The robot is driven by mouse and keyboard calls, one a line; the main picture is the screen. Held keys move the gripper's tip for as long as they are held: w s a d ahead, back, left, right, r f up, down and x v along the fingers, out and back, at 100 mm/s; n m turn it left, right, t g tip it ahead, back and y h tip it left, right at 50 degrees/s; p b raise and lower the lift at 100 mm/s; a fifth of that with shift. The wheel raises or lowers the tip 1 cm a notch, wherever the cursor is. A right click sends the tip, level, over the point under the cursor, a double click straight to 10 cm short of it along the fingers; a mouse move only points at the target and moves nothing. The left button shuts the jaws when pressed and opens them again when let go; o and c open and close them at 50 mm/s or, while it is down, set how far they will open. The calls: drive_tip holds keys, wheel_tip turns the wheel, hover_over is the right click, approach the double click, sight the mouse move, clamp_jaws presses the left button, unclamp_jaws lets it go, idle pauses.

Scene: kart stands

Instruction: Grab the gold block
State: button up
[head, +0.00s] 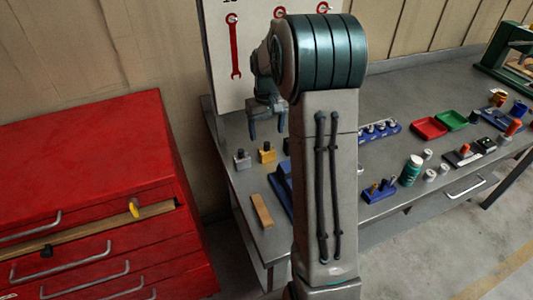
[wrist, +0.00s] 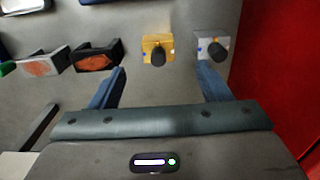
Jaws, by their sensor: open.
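The gold block (head: 267,153) sits on the grey workbench near its left end in the head view. It has a dark knob on top, and it also shows in the wrist view (wrist: 157,49). My gripper (head: 267,124) is above the bench near the gold block. In the wrist view my gripper (wrist: 163,78) is open and empty, its blue fingers spread apart. The gold block lies beyond the fingertips, between their lines, not touched.
A similar silver block (head: 242,160) stands just left of the gold one; in the wrist view it (wrist: 212,47) is beyond the right finger. A red cabinet (head: 85,150) stands left of the bench.

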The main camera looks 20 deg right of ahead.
sight(267, 150)
wheel_tip(267, 150, down, 5)
drive_tip(key=shift+f+p, duration=0.15)
drive_tip(key=shift+p, duration=0.15)
drive_tip(key=shift+w+d+f+p, duration=0.15)
drive_tip(key=shift+f+p, duration=0.2)
drive_tip(key=shift+f, duration=0.9)
drive_tip(key=shift+w+f+p, duration=0.1)
drive_tip(key=shift+f+p, duration=0.25)
drive_tip(key=shift+f, duration=0.85)
drive_tip(key=c, duration=1.3)
